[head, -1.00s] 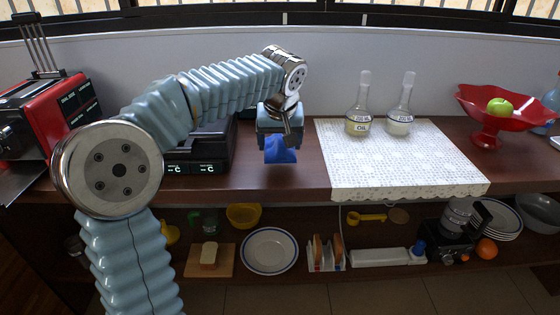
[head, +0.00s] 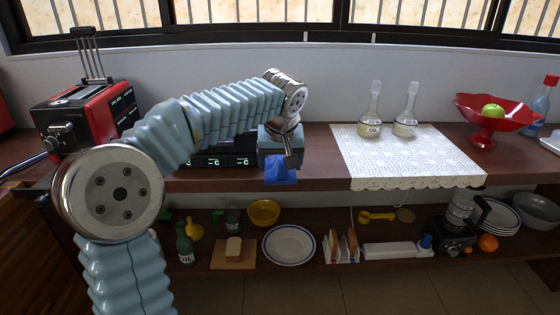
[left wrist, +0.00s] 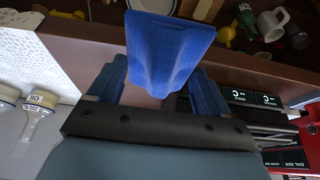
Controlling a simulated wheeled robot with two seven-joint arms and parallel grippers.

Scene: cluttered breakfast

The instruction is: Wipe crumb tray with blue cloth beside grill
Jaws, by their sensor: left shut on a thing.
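The blue cloth (head: 281,172) hangs from my left gripper (head: 280,158), which is shut on it near the counter's front edge. In the left wrist view the cloth (left wrist: 168,45) sticks out beyond the two blue fingers (left wrist: 155,88). The black grill (head: 215,161) with green-lit displays is just left of the gripper in the head view, partly hidden behind my left arm. Its display panel also shows in the left wrist view (left wrist: 255,100). I cannot make out the crumb tray. My right gripper is not in view.
A red and black machine (head: 85,118) stands at the left. Oil (head: 371,125) and vinegar (head: 406,122) bottles stand on a white lace cloth (head: 440,172). A red fruit bowl (head: 492,125) is at the right. The shelf below holds a plate (head: 289,245) and bread (head: 234,247).

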